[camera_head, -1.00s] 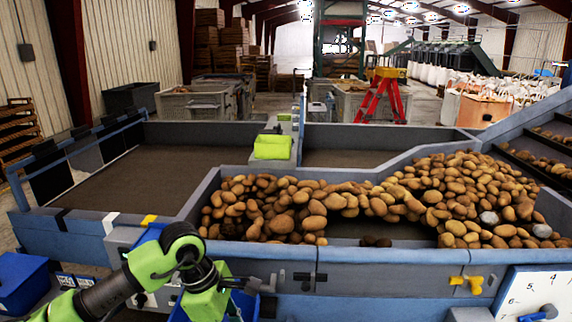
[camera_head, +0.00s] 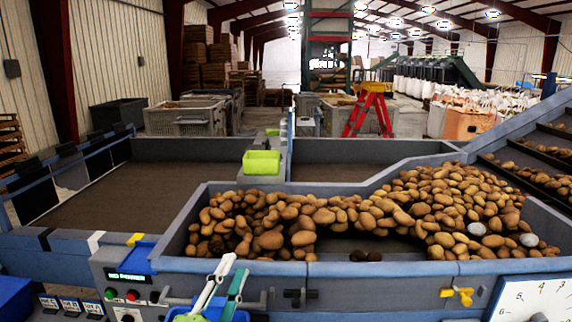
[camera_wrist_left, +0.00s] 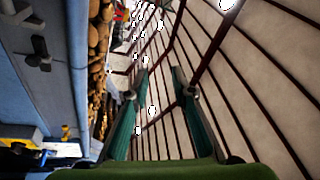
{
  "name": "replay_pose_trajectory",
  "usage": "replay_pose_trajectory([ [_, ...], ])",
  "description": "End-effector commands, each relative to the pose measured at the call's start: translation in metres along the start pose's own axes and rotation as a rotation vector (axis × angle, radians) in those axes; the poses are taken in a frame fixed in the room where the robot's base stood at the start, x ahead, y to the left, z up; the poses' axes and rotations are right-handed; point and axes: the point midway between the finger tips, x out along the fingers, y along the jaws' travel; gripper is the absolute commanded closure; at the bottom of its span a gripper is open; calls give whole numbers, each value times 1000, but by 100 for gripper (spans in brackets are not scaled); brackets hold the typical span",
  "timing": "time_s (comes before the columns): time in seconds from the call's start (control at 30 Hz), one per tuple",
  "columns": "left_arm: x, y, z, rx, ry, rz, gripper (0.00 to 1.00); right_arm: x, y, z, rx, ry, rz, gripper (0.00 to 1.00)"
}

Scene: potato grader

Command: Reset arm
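My left gripper (camera_head: 234,266) shows at the bottom of the head view, in front of the grader's control panel (camera_head: 135,288). Only its two fingers are clear, pointing upward, one looking whitish and one teal. In the left wrist view, both teal fingers (camera_wrist_left: 158,72) stand apart above the green palm with nothing between them. They point toward the roof beams. The rest of the left arm is out of the head view. My right gripper is in neither view.
The grader's blue-grey front wall (camera_head: 385,273) lies just beyond the gripper. Potatoes (camera_head: 440,205) heap behind it, with dark clods (camera_head: 372,256) among them. A lime-green bin (camera_head: 261,163) sits on the divider. A dial plate (camera_head: 535,300) is at lower right.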

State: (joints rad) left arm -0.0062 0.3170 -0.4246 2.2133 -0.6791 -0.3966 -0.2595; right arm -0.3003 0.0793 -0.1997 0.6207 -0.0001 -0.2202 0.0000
Motion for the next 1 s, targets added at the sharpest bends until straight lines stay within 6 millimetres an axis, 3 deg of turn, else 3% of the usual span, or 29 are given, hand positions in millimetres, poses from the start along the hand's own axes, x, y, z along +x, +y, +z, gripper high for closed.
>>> replay_pose_trajectory([
  [0.03, -15, 16, 29, -100, -119, 52, 76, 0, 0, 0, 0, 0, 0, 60],
  [0.1, -41, 41, 68, -235, -290, 129, 76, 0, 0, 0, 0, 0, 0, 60],
  [0.2, -90, 82, 111, -412, -526, 244, 76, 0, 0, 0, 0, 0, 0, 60],
  [0.3, -148, 121, 137, -563, -744, 360, 76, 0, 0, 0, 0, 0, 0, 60],
  [0.5, -256, 174, 147, -770, -1080, 555, 76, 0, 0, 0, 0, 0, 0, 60],
  [0.77, -366, 202, 123, -924, -1389, 757, 76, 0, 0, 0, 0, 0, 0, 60],
  [1.0, -370, 264, 152, -916, -1416, 781, 76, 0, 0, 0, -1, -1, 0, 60],
])
